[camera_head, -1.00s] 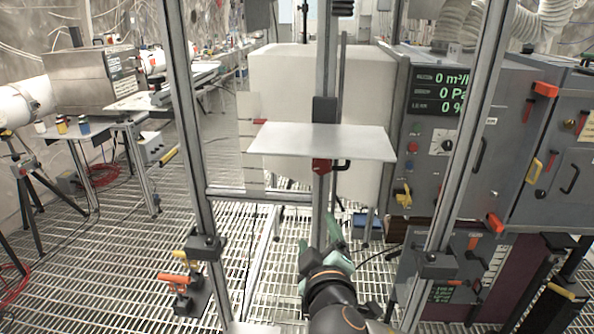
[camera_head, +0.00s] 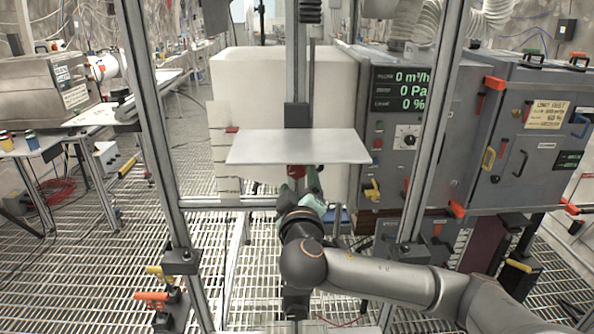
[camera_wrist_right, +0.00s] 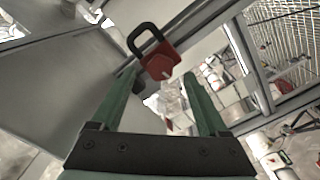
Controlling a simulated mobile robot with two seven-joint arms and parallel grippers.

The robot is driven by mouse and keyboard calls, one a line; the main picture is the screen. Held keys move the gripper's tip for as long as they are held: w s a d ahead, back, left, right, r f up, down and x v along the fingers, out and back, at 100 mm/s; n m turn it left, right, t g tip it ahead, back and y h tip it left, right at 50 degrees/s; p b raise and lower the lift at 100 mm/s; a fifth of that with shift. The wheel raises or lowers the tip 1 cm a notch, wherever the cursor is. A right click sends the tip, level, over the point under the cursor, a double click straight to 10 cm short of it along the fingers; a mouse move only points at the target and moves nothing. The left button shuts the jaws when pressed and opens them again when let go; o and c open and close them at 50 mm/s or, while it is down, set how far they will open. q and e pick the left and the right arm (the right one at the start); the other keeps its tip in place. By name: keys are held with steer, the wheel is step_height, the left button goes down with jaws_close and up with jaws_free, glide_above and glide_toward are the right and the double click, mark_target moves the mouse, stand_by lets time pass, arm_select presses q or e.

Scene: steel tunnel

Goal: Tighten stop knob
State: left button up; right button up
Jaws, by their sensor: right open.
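A red knob (camera_head: 297,171) with a black part sits under the front of a flat grey shelf (camera_head: 297,147) on the central upright post. In the right wrist view it shows as a red block (camera_wrist_right: 161,62) with a black loop handle (camera_wrist_right: 146,38). My right gripper (camera_head: 299,188) is just below the knob in the head view, its green fingers pointing up toward it. In the right wrist view the right gripper (camera_wrist_right: 158,78) is open, with the red block near and between the fingertips. Contact cannot be told. My left gripper is not in view.
Metal frame posts stand left (camera_head: 150,120) and right (camera_head: 437,130) of my right arm. A grey cabinet with a green-lit display (camera_head: 401,89) stands to the right. A white box (camera_head: 240,85) is behind the shelf.

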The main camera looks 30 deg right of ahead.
mark_target(297, 171)
steer(key=shift+x, duration=1.45)
jaws_close()
